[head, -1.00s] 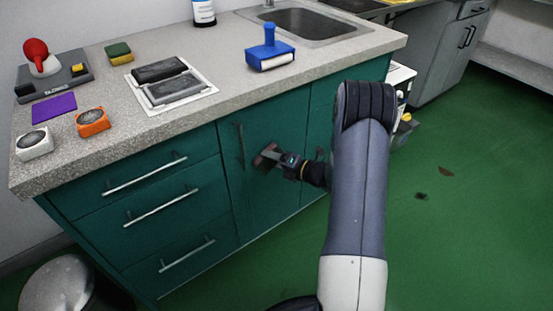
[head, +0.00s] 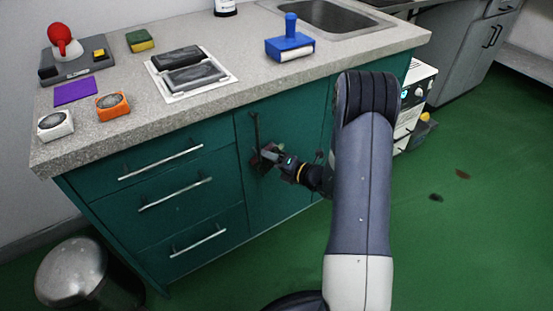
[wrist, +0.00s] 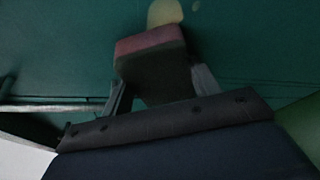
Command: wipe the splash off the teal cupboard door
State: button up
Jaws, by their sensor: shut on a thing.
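The teal cupboard door (head: 285,125) is in the middle of the head view, right of the drawers. My gripper (head: 272,156) is low in front of it, beside its upright handle (head: 255,130). In the wrist view my gripper (wrist: 155,85) is shut on a block-like pad (wrist: 150,42) with a dull pink face and a dark body. A pale yellow splash (wrist: 165,11) shows on the door just beyond the pad, partly cut off by the frame's top. I cannot tell whether the pad touches the door.
Drawer handles (head: 160,161) stick out at left. A metal bin (head: 75,272) stands on the floor at lower left.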

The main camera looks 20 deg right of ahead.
jog(key=shift+s+d, duration=0.3)
jog(key=shift+s, duration=0.65)
jog(key=shift+s+d, duration=0.25)
jog(key=shift+s, duration=0.7)
jog(key=shift+s+d, duration=0.3)
jog(key=shift+s, duration=0.65)
jog(key=shift+s, duration=0.1)
jog(key=s, duration=0.1)
jog(key=s+d, duration=0.1)
jog(key=shift+s, duration=0.3)
jog(key=shift+w+a+p, duration=0.15)
jog(key=shift+w+a, duration=0.2)
jog(key=shift+w, duration=0.75)
jog(key=shift+w+a+p, duration=0.1)
jog(key=shift+w+a, duration=0.25)
jog(key=shift+w, duration=0.75)
jog(key=shift+w+a+p, duration=0.15)
jog(key=shift+w+a, duration=0.2)
jog(key=shift+w, duration=0.75)
jog(key=shift+w+a, duration=0.3)
jog(key=shift+w, duration=0.65)
